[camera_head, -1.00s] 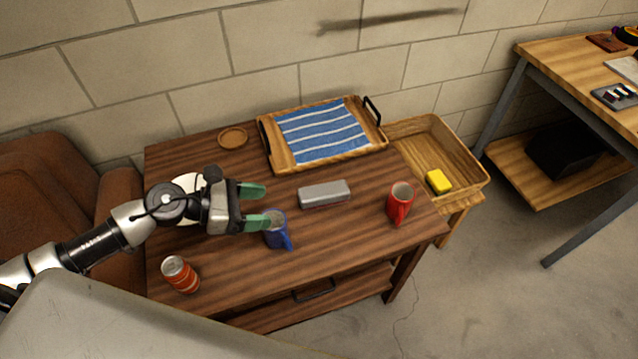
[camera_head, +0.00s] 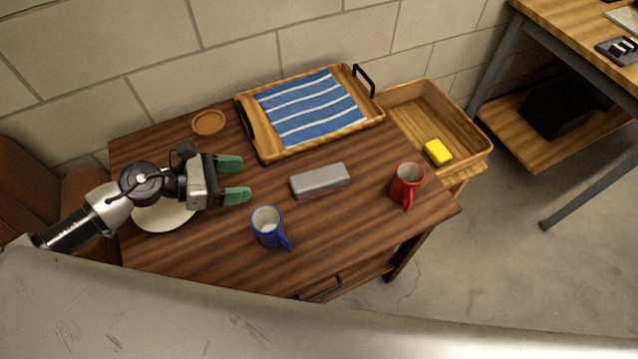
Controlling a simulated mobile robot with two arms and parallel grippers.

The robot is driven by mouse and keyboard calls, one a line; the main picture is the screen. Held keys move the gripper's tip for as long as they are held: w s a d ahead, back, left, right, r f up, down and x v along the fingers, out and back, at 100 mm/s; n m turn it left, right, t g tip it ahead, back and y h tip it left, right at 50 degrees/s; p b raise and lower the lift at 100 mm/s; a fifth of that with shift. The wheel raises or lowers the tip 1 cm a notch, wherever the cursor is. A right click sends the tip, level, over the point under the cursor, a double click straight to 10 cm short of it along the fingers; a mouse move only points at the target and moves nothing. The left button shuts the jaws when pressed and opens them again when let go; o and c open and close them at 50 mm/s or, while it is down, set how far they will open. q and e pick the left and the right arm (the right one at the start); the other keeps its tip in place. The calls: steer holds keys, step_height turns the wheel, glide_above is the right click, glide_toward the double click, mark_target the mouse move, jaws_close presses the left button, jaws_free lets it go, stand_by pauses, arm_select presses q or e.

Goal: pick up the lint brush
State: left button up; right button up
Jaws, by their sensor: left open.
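A grey oblong block with a reddish lower edge (camera_head: 320,181), which looks like the lint brush, lies on the middle of the dark wooden table (camera_head: 350,222). My left gripper (camera_head: 240,179) is open and empty, its green fingers pointing right toward the block. A gap of bare table shows between the fingertips and the block's left end. Its height above the table is hard to tell. My right gripper is not in view.
A blue mug (camera_head: 268,229) stands just below the gripper, and a red mug (camera_head: 407,184) stands right of the block. A wooden tray with a striped cloth (camera_head: 264,147) lies behind it. A white plate (camera_head: 163,216) is partly under my arm. A brown coaster (camera_head: 208,122) lies at the back left.

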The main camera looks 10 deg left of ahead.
arm_select(q)
steer(key=b, duration=0.4)
glide_toward(292, 187)
steer(key=shift+s+a+r, duration=0.5)
steer(key=shift+s+a, duration=0.15)
steer(key=shift+d+f, duration=0.1)
steer(key=x, duration=0.5)
steer(key=shift+w+d+p, duration=0.15)
steer(key=shift+p, duration=0.2)
steer(key=shift+x, duration=2.65)
steer(key=shift+w+f, duration=0.1)
steer(key=shift+w, duration=0.05)
steer(key=c, duration=0.7)
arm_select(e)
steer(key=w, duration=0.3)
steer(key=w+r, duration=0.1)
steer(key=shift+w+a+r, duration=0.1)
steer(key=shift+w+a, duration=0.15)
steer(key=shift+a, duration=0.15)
